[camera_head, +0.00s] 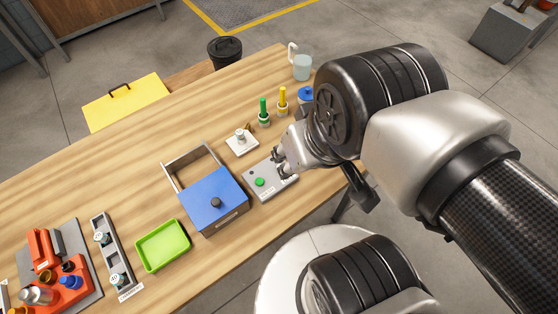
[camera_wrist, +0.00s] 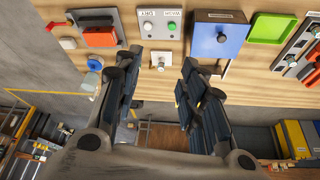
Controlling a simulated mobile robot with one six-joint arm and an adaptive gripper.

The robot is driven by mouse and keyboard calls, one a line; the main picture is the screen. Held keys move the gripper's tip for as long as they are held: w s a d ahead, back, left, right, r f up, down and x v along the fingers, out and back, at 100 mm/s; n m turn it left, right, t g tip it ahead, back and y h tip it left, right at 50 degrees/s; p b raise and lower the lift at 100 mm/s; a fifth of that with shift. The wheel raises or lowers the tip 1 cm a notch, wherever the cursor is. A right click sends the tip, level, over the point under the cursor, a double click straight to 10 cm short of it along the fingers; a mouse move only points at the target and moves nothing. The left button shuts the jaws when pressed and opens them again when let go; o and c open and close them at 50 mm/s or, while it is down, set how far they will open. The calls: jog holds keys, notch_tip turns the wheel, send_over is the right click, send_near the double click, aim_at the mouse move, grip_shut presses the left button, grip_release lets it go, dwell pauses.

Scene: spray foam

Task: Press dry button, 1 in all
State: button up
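A light grey control panel (camera_head: 266,192) lies near the table's front edge, right of the blue box. Its green button (camera_head: 259,182) shows clearly in the head view; my gripper (camera_head: 279,162) is over its right end and hides part of it. In the wrist view the panel shows at the top with the green button (camera_wrist: 172,26) and a pale button (camera_wrist: 147,27). Small upside-down labels sit beside them; the one by the pale button seems to read DRY. My gripper (camera_wrist: 161,60) has its two fingers well apart, with nothing between them.
A blue box (camera_head: 213,190) with a dark knob stands left of the panel. A white plate with a metal fitting (camera_head: 241,141) lies behind.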

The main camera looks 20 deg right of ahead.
grip_shut()
dwell(1.4)
